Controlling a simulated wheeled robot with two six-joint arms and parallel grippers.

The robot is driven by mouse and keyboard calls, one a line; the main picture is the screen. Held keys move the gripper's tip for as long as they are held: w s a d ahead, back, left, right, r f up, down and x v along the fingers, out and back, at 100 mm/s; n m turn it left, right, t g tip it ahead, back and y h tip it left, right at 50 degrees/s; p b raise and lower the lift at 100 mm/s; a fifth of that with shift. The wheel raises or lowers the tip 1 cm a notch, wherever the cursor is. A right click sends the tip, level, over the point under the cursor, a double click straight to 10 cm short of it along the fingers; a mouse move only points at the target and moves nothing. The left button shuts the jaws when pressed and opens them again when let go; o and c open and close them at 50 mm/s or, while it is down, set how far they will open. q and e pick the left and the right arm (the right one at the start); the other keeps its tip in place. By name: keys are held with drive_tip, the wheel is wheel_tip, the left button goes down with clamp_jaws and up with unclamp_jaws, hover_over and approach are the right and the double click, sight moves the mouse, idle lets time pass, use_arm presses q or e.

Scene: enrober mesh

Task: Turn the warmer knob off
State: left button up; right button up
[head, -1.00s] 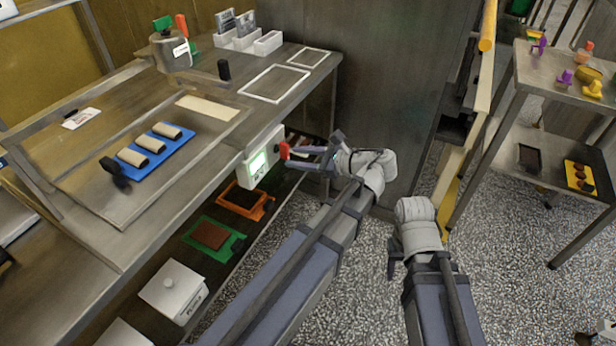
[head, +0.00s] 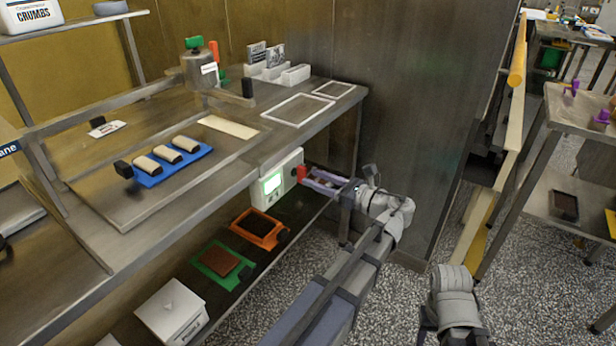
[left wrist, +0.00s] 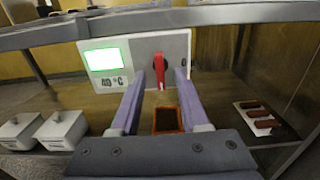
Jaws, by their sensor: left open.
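The warmer box (head: 272,184) is a white unit with a lit green screen, hung at the front edge of the steel bench. My left gripper (left wrist: 166,76) is open, with one finger on each side of the knob as seen from the wrist. Whether either finger touches it I cannot tell. My right arm shows at the lower right of the head view, its jaws unseen.
Above the box, the bench holds a blue tray (head: 150,180) with several rolls. On the shelf below are an orange tray (head: 258,228), a green tray (head: 208,270) and a white lidded box (head: 171,311). A dark panel (head: 400,130) stands right of the bench.

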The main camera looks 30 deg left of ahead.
sight(306, 175)
use_arm(q)
drive_tip(key=shift+w+a, duration=0.1)
drive_tip(key=shift+a, duration=1.45)
clamp_jaws()
